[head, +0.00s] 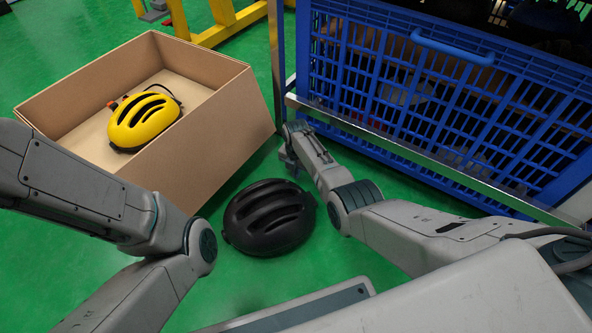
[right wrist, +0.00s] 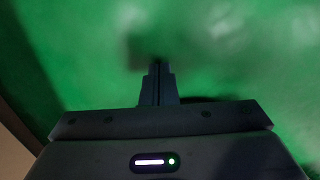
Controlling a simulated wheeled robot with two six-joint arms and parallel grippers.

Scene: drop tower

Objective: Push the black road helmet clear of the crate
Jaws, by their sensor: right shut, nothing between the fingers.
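The black road helmet (head: 269,217) lies on the green floor, in front of the cardboard box and apart from the blue crate (head: 440,95). My right gripper (head: 289,163) is low over the floor just beyond the helmet, between the box and the crate's metal-edged base. In the right wrist view its fingers (right wrist: 158,70) are together and empty, pointing at green floor. The helmet cannot be made out in that view. My left arm comes in from the left, but its gripper is not visible.
A cardboard box (head: 215,130) holding a yellow helmet (head: 145,120) stands at the left. A metal rail (head: 400,150) runs along the crate's lower front. A yellow frame (head: 225,22) stands behind the box. Some green floor shows around the black helmet.

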